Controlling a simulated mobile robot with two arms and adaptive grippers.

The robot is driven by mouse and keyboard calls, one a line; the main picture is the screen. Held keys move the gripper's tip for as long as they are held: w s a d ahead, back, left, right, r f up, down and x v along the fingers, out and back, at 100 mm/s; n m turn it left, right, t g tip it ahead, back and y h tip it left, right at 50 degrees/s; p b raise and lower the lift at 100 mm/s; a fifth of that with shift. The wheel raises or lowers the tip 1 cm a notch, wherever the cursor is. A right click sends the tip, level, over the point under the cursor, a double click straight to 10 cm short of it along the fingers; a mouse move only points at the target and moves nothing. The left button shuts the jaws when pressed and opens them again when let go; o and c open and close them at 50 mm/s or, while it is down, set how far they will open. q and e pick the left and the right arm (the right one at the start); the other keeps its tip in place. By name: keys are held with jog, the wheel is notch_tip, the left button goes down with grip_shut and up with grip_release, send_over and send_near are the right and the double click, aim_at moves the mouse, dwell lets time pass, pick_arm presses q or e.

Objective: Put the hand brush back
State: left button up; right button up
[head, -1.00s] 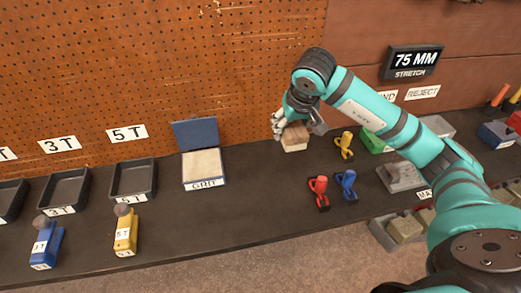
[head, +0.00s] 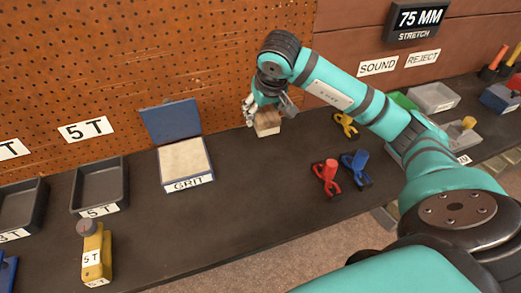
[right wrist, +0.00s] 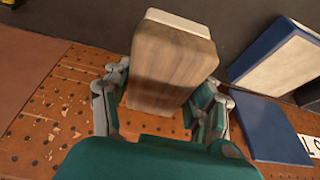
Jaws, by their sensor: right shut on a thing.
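The hand brush is a wooden block (head: 267,120) with a pale layer along its lower edge. My right gripper (head: 264,106) is shut on it near the pegboard, to the right of the GRIT box. In the right wrist view the brush (right wrist: 172,55) sits between the two fingers (right wrist: 165,100), its pale end pointing away from me. I cannot tell whether it touches the bench. My left gripper is not in view.
The open GRIT box (head: 184,165) with a blue lid stands left of the brush. Grey trays (head: 98,190) and a yellow 5T tool (head: 95,255) are further left. Red (head: 326,178), blue (head: 357,170) and yellow (head: 345,124) clamps lie to the right. Bench between is clear.

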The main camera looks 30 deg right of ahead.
aim_at(261, 145)
notch_tip(261, 145, down, 10)
jog(key=shift+s+r, duration=0.1)
jog(key=shift+r, duration=0.1)
dwell(0.3)
jog(key=shift+f, duration=0.2)
jog(key=o, duration=1.1)
jog(key=shift+o, duration=0.2)
jog(key=shift+r, duration=0.15)
